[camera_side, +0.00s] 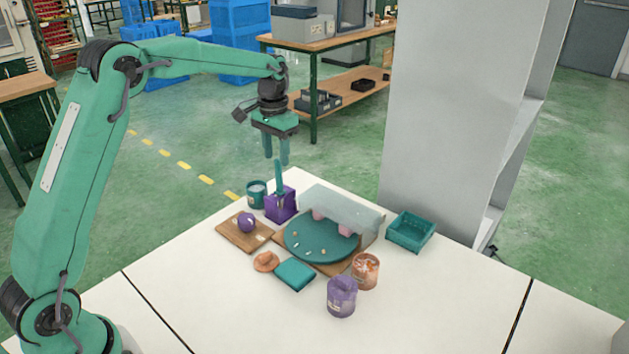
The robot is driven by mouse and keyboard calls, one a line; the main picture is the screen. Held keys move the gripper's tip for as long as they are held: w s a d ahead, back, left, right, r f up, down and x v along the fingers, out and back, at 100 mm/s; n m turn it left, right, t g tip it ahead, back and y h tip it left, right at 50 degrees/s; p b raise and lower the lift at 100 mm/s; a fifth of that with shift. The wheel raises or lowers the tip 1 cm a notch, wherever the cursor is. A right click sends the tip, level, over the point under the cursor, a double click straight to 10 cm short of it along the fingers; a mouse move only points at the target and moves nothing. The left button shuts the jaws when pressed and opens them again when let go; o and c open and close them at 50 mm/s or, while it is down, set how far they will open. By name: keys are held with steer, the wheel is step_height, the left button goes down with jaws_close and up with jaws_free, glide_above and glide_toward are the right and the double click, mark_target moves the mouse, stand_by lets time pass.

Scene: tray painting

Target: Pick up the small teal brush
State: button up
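The small teal brush (279,180) stands upright in a purple holder (281,206) near the back left of the table. My gripper (276,160) hangs straight above the holder, pointing down. Its two teal fingers are apart, with a gap between them. The brush's upper end is at about the height of the fingertips and overlaps them in the picture. I cannot tell whether it is between the fingers or just below them. The brush's lower end is hidden in the holder.
A teal jar (256,194) stands left of the holder. A wooden board (244,232) bears a purple item. A round teal tray (321,252) with a clear shield (341,208) is to the right. A teal bin (411,231) stands farther right.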

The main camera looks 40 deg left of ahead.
mark_target(279, 185)
steer(key=shift+f, duration=0.1)
steer(key=shift+w+a+f, duration=0.1)
steer(key=shift+w+f, duration=0.05)
steer(key=shift+f, duration=1.1)
steer(key=shift+w+f, duration=0.1)
steer(key=shift+f, duration=1.15)
steer(key=shift+c, duration=0.2)
jaws_close()
